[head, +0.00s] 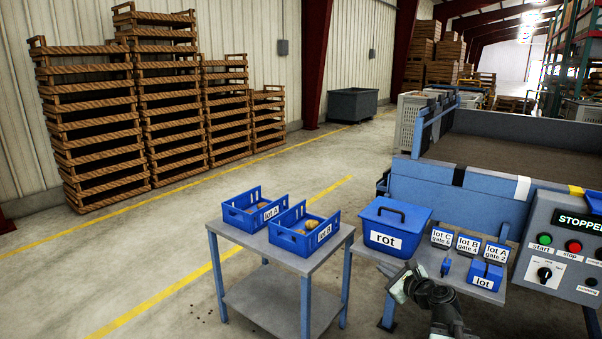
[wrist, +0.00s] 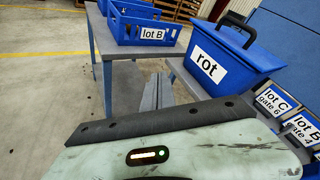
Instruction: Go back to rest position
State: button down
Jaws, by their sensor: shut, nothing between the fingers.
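My gripper (head: 402,279) is in the lower middle of the head view, in front of the grey shelf that holds the blue rot box (head: 396,226). It is shut and empty. In the wrist view the pale green gripper body with its dark edge fills the bottom, and the grey fingers (wrist: 157,92) point toward the gap between the table and the shelf. The rot box also shows in the wrist view (wrist: 222,58), with its lid on. My gripper appears to touch nothing.
A grey side table (head: 258,258) holds blue crates lot A (head: 254,210) and lot B (head: 305,229) with potatoes. Lot signs (head: 467,244) and a small blue lot box (head: 485,275) stand right of the rot box. The control panel (head: 562,250) reads STOPPED.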

jog(key=s+a+f+n+g, duration=0.25)
jog(key=a+f+n, duration=0.2)
jog(key=a, duration=0.25)
jog(key=s+a+f+n+g+y, duration=0.1)
jog(key=s+a+f+n+g, duration=0.15)
jog(key=a+n, duration=0.35)
jog(key=s+a+f+n+g, duration=0.1)
jog(key=a+f+n+g, duration=0.25)
jog(key=a, duration=0.55)
jog(key=s+d+f+n+g+h, duration=0.3)
jog(key=s+d+n, duration=0.1)
jog(key=s+n, duration=0.2)
jog(key=s+d+f+n+g+h, duration=0.3)
jog(key=s+d+f+n, duration=0.1)
jog(key=s+n, duration=0.2)
notch_tip(320, 180, up, 30)
jog(key=p, duration=2.9)
jog(key=shift+n+y+p, duration=0.3)
jog(key=shift+d, duration=0.1)
